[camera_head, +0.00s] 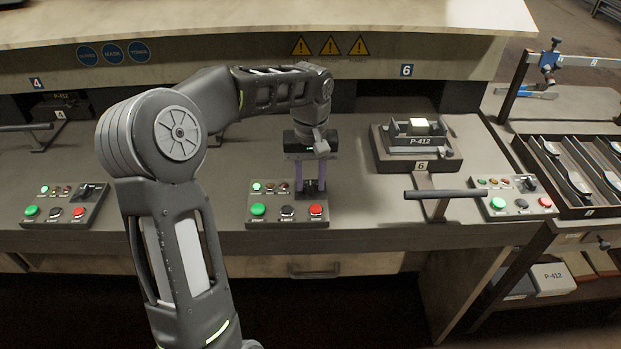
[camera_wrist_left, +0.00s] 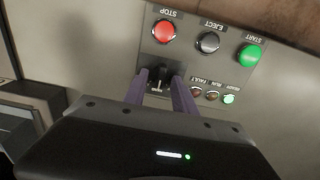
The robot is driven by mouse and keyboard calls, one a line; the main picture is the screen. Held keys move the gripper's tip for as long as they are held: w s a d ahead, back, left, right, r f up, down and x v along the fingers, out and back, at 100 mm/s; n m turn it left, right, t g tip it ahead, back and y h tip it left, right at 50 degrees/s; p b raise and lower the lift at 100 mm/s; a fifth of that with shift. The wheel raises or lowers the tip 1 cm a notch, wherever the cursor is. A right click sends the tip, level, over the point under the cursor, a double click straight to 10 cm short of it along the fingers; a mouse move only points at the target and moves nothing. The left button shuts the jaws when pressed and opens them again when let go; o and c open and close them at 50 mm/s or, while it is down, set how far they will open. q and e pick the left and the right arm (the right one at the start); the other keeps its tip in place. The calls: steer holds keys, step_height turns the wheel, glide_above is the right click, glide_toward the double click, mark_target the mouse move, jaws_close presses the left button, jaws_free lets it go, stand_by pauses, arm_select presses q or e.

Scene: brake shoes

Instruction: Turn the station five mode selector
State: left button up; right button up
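The station five control panel (camera_head: 270,212) sits at the front edge of the bench in the head view. Its black mode selector (camera_wrist_left: 159,78) shows in the wrist view beside the red STOP button (camera_wrist_left: 164,32). My left gripper (camera_head: 310,188) points down over the panel. Its two purple fingers stand apart, one on each side of the selector knob, and the left gripper also shows in the wrist view (camera_wrist_left: 160,80). I cannot tell whether the fingers touch the knob. The fingers partly hide the selector in the head view. My right gripper is in neither view.
The panel's green START button (camera_head: 258,209) and black EJECT button (camera_head: 287,211) are close to the fingers.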

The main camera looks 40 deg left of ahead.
arm_select(q)
steer(key=shift+c, duration=0.2)
jaws_close()
stand_by(0.4)
